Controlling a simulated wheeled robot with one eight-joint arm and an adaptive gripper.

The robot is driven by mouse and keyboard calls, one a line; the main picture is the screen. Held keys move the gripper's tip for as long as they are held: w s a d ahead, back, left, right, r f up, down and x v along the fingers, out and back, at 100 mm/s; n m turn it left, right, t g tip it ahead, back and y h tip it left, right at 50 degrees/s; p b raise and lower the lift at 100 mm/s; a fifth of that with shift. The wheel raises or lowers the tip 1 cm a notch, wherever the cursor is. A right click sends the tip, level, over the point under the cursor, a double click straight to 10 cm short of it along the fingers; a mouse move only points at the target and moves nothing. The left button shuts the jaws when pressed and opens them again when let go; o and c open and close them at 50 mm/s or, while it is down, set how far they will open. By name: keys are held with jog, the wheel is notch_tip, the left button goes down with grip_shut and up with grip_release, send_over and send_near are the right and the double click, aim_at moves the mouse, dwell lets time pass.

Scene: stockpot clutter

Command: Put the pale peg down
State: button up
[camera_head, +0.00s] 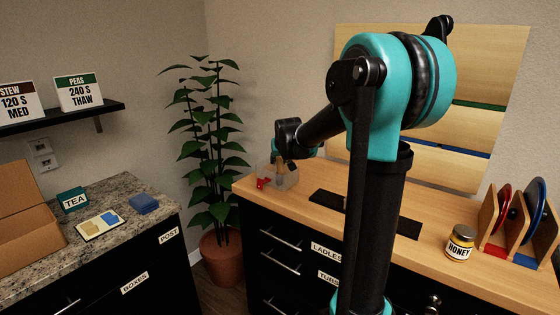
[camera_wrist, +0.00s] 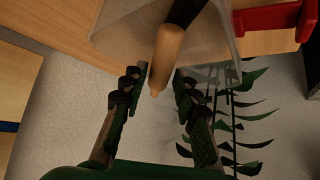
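A pale tan peg-like piece (camera_wrist: 168,52) with a dark upper part shows in the wrist view, in front of or inside a translucent tub (camera_wrist: 218,42); I cannot tell which. My gripper (camera_wrist: 159,76) has its two fingers apart, one on each side of the piece's near end, with narrow gaps visible. In the head view my gripper (camera_head: 281,163) is low at the translucent tub (camera_head: 289,182) at the left end of the wooden counter. The fingertips and the piece are too small there to tell contact.
A red part (camera_wrist: 268,20) sits beside the tub. Dark flat plates (camera_head: 328,198) lie on the counter, with a honey jar (camera_head: 460,243) and a rack of discs (camera_head: 505,220) to the right. A tall plant (camera_head: 207,135) stands left of the counter.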

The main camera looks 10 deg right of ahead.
jog(key=shift+o, duration=0.5)
jog(key=shift+r, duration=0.2)
jog(key=v, duration=1.2)
jog(key=shift+r, duration=0.4)
